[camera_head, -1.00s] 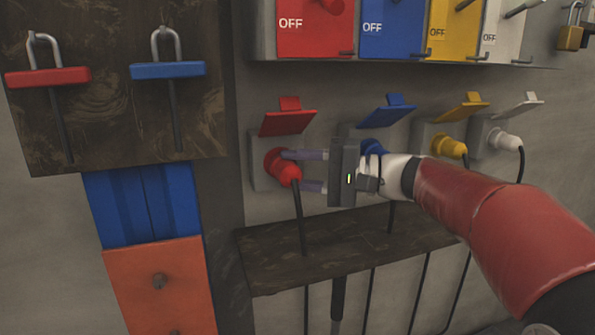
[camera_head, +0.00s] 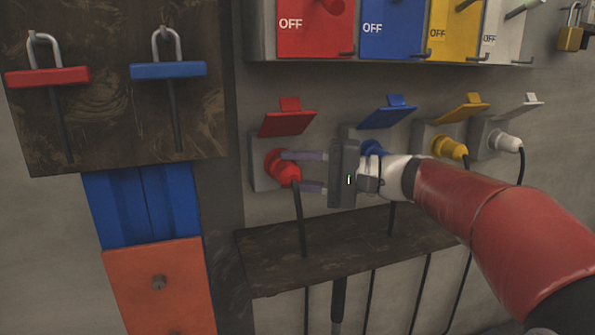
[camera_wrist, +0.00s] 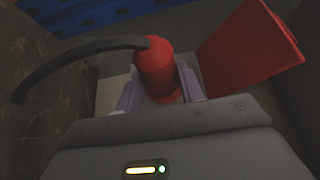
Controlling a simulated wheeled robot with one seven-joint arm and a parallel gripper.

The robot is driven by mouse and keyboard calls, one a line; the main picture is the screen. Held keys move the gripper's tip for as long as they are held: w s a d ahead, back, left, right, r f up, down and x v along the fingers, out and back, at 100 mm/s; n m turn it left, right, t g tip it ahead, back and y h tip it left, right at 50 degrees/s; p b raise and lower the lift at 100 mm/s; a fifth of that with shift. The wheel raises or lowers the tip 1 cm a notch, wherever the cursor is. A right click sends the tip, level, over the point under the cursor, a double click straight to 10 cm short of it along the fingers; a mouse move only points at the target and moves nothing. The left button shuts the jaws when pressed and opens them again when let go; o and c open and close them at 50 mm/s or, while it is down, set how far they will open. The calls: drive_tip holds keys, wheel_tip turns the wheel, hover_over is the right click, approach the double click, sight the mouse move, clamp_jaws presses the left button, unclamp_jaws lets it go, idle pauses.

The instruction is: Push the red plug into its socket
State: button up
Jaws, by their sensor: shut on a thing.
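The red plug (camera_head: 284,169) is at the red socket (camera_head: 262,176) on the wall, under the raised red flap (camera_head: 289,122). Its black cord hangs down from it. My gripper (camera_head: 303,171) reaches in from the right, its two fingers closed on the plug, one above and one below. In the wrist view the red plug (camera_wrist: 156,68) stands between my two fingers (camera_wrist: 160,92), with the cord curving off to the left and the red flap (camera_wrist: 250,45) at the right. I cannot tell exactly how deep the plug sits in the socket.
Blue, yellow (camera_head: 450,147) and white (camera_head: 507,142) plugs are at sockets to the right; my gripper partly hides the blue one. Coloured OFF boxes (camera_head: 315,30) are above. A dark ledge (camera_head: 290,258) with cords is below. A board with padlocks (camera_head: 168,70) is at left.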

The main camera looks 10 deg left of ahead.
drive_tip(key=shift+w+a, duration=0.3)
drive_tip(key=shift+w, duration=0.2)
drive_tip(key=o, duration=1)
